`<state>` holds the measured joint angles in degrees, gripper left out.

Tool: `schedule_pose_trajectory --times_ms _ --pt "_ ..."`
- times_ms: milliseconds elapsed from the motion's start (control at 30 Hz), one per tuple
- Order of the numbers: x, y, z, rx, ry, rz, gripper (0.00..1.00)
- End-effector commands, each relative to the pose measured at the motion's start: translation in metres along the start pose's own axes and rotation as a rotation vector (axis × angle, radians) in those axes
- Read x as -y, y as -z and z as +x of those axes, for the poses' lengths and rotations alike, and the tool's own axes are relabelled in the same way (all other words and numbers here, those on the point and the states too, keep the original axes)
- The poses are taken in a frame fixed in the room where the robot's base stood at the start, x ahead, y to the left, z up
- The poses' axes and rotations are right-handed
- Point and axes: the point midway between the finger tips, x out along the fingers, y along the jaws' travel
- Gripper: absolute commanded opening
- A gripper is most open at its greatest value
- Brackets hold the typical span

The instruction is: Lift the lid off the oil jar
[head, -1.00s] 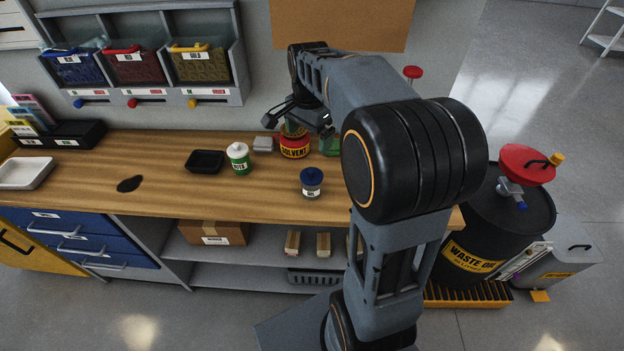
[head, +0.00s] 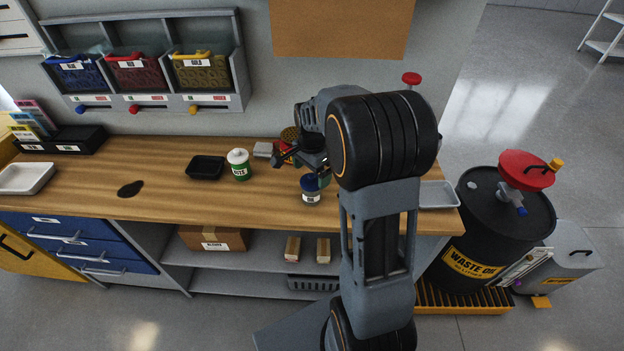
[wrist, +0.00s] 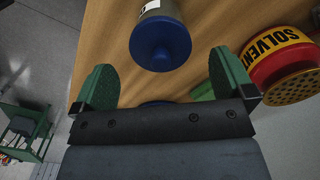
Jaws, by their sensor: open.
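The oil jar (head: 311,197) stands upright on the wooden bench near its front edge, a clear-grey jar with a white label. Its round blue lid (head: 309,184) with a knob is on it. In the wrist view the lid (wrist: 160,44) lies just ahead of my gripper (wrist: 163,68), roughly between the two green-padded fingers. The fingers are spread and hold nothing. In the head view my gripper (head: 312,165) is just above and behind the lid and partly overlaps it, so the exact gap is hidden.
A red and yellow solvent can (wrist: 281,66) is close to my right-hand finger in the wrist view. On the bench to the left stand a green-and-white jar (head: 239,165) and a black tray (head: 205,167). A pale tray (head: 438,195) lies at the right end.

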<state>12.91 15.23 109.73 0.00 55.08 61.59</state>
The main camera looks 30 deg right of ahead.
Motion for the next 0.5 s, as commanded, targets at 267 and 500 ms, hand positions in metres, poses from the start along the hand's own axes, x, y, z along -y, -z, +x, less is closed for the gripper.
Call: schedule_pose_trajectory --times_ms 267,500 --pt "0.0 0.0 0.024 0.0 -0.001 -0.001 1.0" --pt "0.0 0.0 0.024 0.0 0.0 -0.001 1.0"
